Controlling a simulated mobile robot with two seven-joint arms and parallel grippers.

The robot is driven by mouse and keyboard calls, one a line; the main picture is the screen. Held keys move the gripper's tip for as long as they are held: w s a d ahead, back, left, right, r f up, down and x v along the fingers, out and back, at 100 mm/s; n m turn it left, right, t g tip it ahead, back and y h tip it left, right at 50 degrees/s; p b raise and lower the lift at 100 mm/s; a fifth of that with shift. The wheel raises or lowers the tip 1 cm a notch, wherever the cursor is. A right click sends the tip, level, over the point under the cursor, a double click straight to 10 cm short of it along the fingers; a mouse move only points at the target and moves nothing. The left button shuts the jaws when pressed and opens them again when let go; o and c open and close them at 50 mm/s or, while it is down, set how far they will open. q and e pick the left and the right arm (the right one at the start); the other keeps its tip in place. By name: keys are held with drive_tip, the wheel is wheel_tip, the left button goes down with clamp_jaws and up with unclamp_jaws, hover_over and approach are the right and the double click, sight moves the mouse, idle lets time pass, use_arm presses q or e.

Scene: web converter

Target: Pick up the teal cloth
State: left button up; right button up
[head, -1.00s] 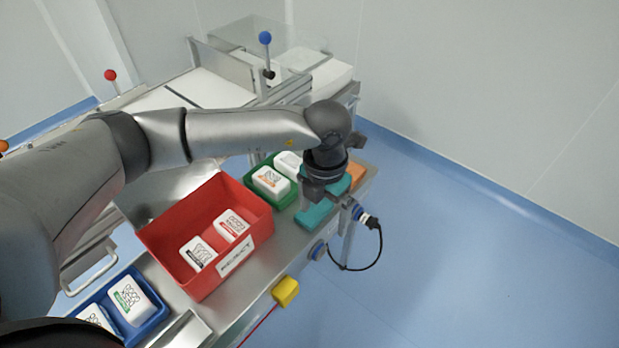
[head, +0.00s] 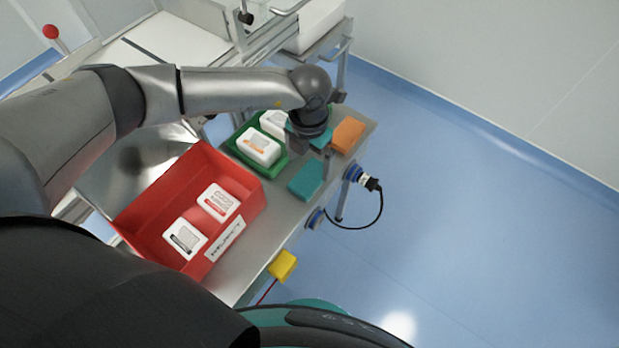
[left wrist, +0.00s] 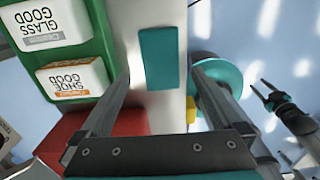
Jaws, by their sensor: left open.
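The teal cloth (head: 307,178) is a folded rectangular block lying flat on the steel ledge, near its outer edge. My left gripper (head: 308,151) is open just above and behind it in the head view, pointing down. In the left wrist view the cloth (left wrist: 158,58) shows between and beyond the two spread fingers (left wrist: 164,78), with nothing held. A dark two-pronged part at the right of the left wrist view looks like my right gripper (left wrist: 266,92). It is small, away from the cloth, and its opening is unclear.
A green tray (head: 240,157) with white labelled packs is left of the cloth. A red bin (head: 150,213) with two packs is nearer. An orange block (head: 347,135) lies beyond the cloth. A yellow block (head: 282,265) and a black plug (head: 372,184) are at the ledge's outer side.

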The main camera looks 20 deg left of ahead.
sight(310, 176)
use_arm(q)
drive_tip(key=shift+f+b, duration=0.75)
drive_tip(key=shift+f, duration=2)
drive_tip(key=shift+c, duration=0.2)
drive_tip(key=c, duration=1.2)
